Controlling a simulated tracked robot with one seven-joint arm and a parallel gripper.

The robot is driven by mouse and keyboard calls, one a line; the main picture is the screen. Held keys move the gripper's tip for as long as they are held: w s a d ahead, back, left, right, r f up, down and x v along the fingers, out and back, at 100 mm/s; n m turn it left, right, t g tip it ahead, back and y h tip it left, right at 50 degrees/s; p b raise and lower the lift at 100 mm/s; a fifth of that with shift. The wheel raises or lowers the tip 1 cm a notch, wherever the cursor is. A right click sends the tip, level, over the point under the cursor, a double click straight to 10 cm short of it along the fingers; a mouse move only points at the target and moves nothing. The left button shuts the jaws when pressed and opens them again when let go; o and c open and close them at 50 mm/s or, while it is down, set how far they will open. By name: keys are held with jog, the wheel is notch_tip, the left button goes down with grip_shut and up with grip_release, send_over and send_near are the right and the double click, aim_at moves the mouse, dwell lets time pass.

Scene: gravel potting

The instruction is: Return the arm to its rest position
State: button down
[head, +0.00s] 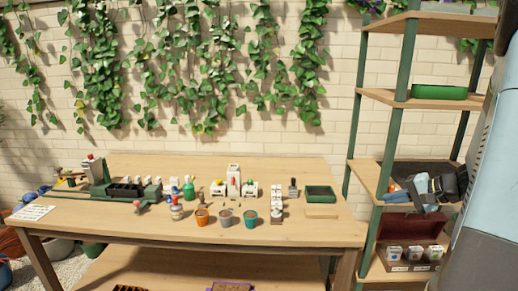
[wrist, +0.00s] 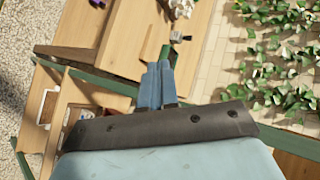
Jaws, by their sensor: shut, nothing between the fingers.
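My gripper (head: 424,184) is at the right in the head view, in front of the shelf unit, with blue fingers and a dark body. In the wrist view my gripper (wrist: 158,68) shows its two blue fingers side by side, closed together with nothing between them. Part of my pale blue arm fills the right edge of the head view. The wooden table (head: 110,213) stands to the left of the gripper. An orange pot (head: 202,217), a grey pot (head: 225,218) and a teal pot (head: 250,218) stand in a row on it.
The shelf unit (head: 387,97) with green posts stands right of the table. A green tray (head: 439,92) lies on an upper shelf. An open brown box (head: 397,228) with small containers is lower down. A green tray (head: 320,192) sits on the table's right part.

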jog(key=s+a+r+n+g+h, duration=0.25)
jog(key=s+a+r+n, duration=0.2)
jog(key=s+a, duration=0.35)
jog(key=s+a+r+n+g+h, duration=0.25)
jog(key=s+a+r, duration=0.3)
jog(key=a, duration=0.35)
jog(key=s+r+n+t+h, duration=0.2)
jog(key=s+r+h, duration=0.1)
jog(key=s, duration=0.3)
jog(key=shift+s+a+r, duration=0.15)
jog(key=shift+s+a, duration=0.05)
jog(key=shift+a, duration=0.1)
jog(key=c, duration=1.9)
grip_release()
